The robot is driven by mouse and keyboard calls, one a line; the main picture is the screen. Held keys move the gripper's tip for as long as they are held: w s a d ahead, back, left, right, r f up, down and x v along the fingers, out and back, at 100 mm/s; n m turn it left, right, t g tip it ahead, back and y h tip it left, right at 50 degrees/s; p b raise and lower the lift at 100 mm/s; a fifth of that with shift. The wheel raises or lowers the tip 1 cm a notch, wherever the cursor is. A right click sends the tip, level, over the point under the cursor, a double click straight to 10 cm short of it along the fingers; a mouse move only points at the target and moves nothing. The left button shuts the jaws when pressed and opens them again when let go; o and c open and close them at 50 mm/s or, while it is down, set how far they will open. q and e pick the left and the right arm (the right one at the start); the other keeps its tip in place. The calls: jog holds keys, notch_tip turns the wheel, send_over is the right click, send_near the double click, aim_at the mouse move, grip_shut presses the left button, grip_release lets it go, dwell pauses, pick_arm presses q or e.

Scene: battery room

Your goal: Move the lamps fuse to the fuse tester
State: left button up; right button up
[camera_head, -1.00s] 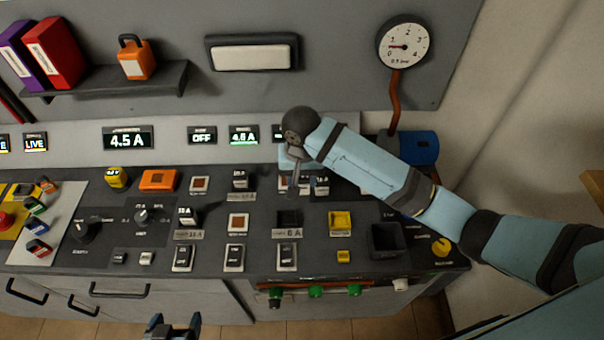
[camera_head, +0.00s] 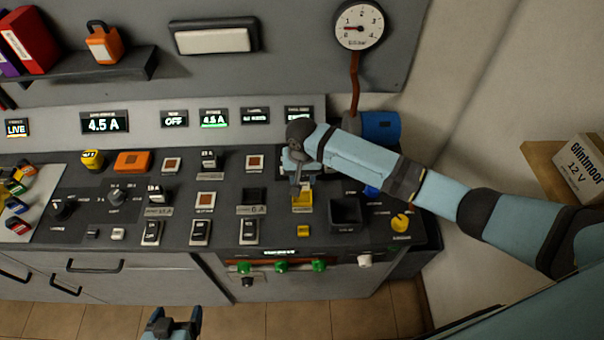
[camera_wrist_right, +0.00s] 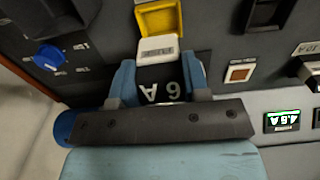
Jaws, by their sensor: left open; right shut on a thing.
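My right gripper (camera_head: 300,178) is shut on a fuse, which shows in the right wrist view (camera_wrist_right: 160,88) with a dark face marked 6 A and a pale end piece. I take this as the lamps fuse; in the head view my gripper mostly hides it. A yellow-framed socket (camera_head: 302,200), apparently the fuse tester, lies just below the gripper in the head view. It also shows in the wrist view (camera_wrist_right: 158,20), beside the fuse's pale end. I cannot tell whether they touch. My left gripper (camera_head: 174,322) is open and empty, low in front of the bench.
A black open bin (camera_head: 345,214) and a yellow knob (camera_head: 400,222) are right of the yellow socket. An empty dark socket (camera_head: 252,194) above a 6 A label is to its left. Switches (camera_head: 200,232) line the front.

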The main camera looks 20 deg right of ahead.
jog(key=shift+f, duration=0.65)
notch_tip(320, 180, down, 3)
jog(key=shift+f+b, duration=0.1)
jog(key=shift+b, duration=0.95)
jog(key=shift+f+b, duration=0.3)
jog(key=shift+b, duration=0.1)
jog(key=shift+f, duration=0.2)
jog(key=shift+r, duration=0.15)
jog(key=shift+p, duration=0.45)
